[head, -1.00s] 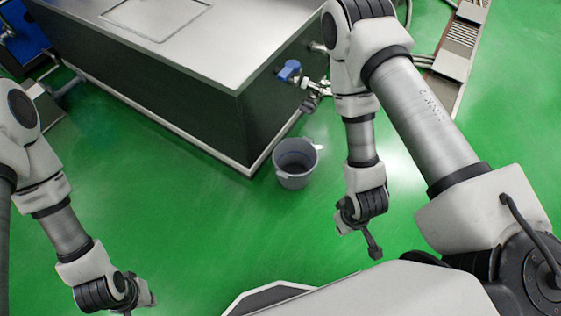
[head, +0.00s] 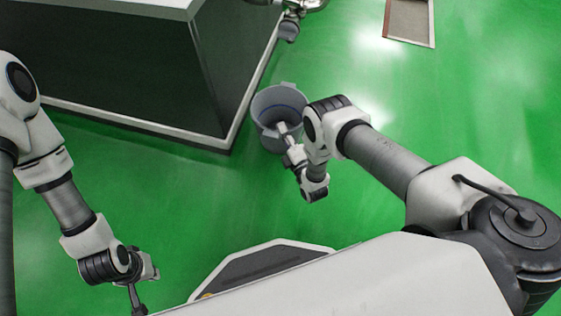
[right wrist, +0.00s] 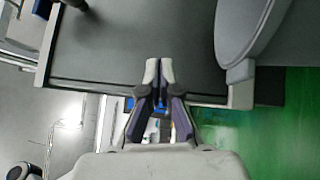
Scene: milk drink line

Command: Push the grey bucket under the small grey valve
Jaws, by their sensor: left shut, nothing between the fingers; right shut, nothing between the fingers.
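The grey bucket (head: 262,112) stands upright on the green floor beside the corner of the dark tank. A small grey valve (head: 288,31) shows at the top of the head view, beyond the bucket and partly cut off. My right gripper (head: 283,131) is shut and overlaps the near side of the bucket; I cannot tell if it touches. In the right wrist view the shut fingers (right wrist: 158,66) are empty, with part of the bucket (right wrist: 285,40) at upper right. My left gripper (head: 137,298) is shut and empty at lower left, far from the bucket.
The dark tank (head: 120,70) with its pale base edge fills the upper left, close to the bucket. A floor drain (head: 409,20) lies at the upper right. Green floor is open between the bucket and the drain.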

